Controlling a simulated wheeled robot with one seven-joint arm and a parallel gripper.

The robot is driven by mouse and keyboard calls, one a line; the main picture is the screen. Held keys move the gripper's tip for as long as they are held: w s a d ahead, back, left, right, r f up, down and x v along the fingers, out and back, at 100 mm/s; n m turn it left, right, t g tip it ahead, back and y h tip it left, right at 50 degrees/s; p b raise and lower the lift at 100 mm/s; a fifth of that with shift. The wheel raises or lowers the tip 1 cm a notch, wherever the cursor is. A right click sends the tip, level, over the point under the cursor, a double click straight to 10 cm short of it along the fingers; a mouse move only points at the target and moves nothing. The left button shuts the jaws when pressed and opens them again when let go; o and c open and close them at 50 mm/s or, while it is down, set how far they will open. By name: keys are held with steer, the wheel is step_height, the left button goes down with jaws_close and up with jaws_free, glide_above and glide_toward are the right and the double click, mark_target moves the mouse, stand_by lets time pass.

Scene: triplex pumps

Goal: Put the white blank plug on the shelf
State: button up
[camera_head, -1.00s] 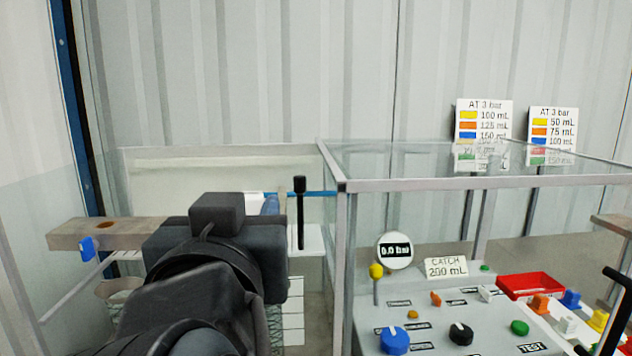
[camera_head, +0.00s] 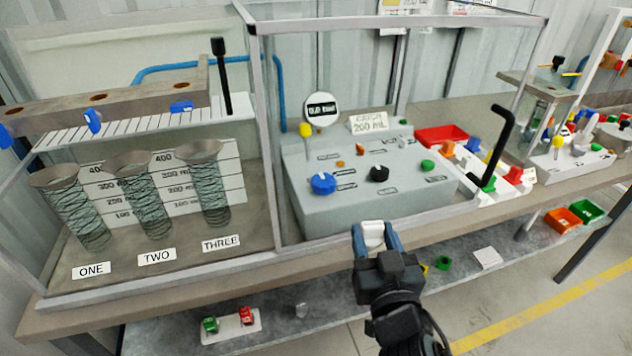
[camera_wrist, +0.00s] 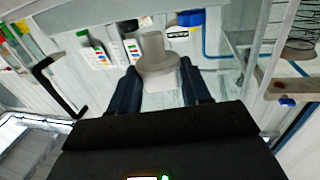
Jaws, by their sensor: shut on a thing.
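The white blank plug (camera_head: 373,234) is between the two dark blue fingers of my gripper (camera_head: 374,228), which is shut on it. In the wrist view the plug (camera_wrist: 156,62) shows as a pale stepped round piece between the fingers, its lower end partly hidden. In the head view my gripper is in front of the bench's front edge, near the grey control box. The grey shelf (camera_head: 350,306) lies below the bench top. My arm hides part of the shelf.
A black bent lever (camera_head: 495,145) stands right of the control box.

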steer(key=s+d+f, duration=0.1)
steer(key=d+f, duration=0.8)
steer(key=f, duration=0.4)
steer(key=shift+s+f+h, duration=0.3)
steer(key=shift+s, duration=0.1)
